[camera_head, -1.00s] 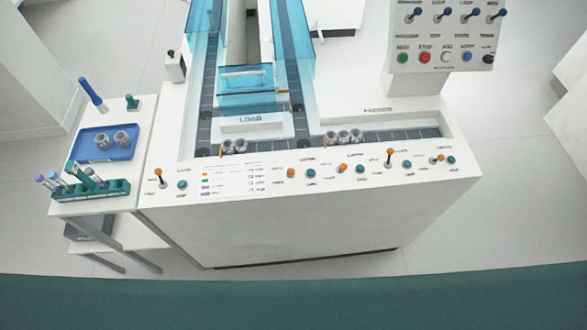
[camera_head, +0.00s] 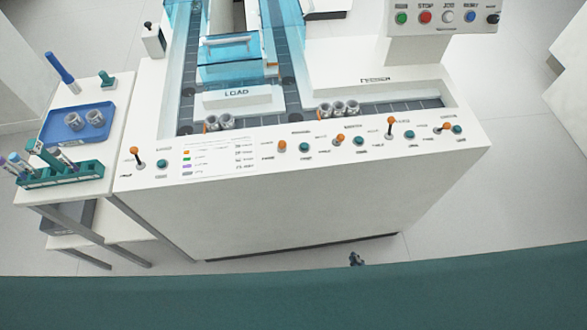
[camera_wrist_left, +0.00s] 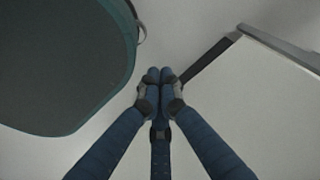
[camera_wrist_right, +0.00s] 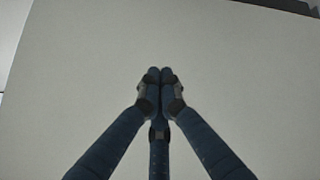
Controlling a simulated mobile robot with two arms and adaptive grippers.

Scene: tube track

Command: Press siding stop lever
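The front panel (camera_head: 330,145) of the white machine carries a row of orange-knobbed levers beside teal buttons. The levers are at the far left (camera_head: 134,151), left of middle (camera_head: 282,146), middle (camera_head: 340,139), right of middle (camera_head: 391,122) and far right (camera_head: 449,127). Their labels are too blurred to tell which is the siding stop lever. My right gripper (camera_head: 356,259) shows only as a small dark tip in front of the machine, below the panel and apart from the levers. Its fingers (camera_wrist_right: 160,75) are together and empty. My left gripper (camera_wrist_left: 160,75) is also shut and empty, and hidden in the head view.
A side table at left holds a blue tray (camera_head: 77,122) and a green tube rack (camera_head: 60,175). Floor right of the machine is clear.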

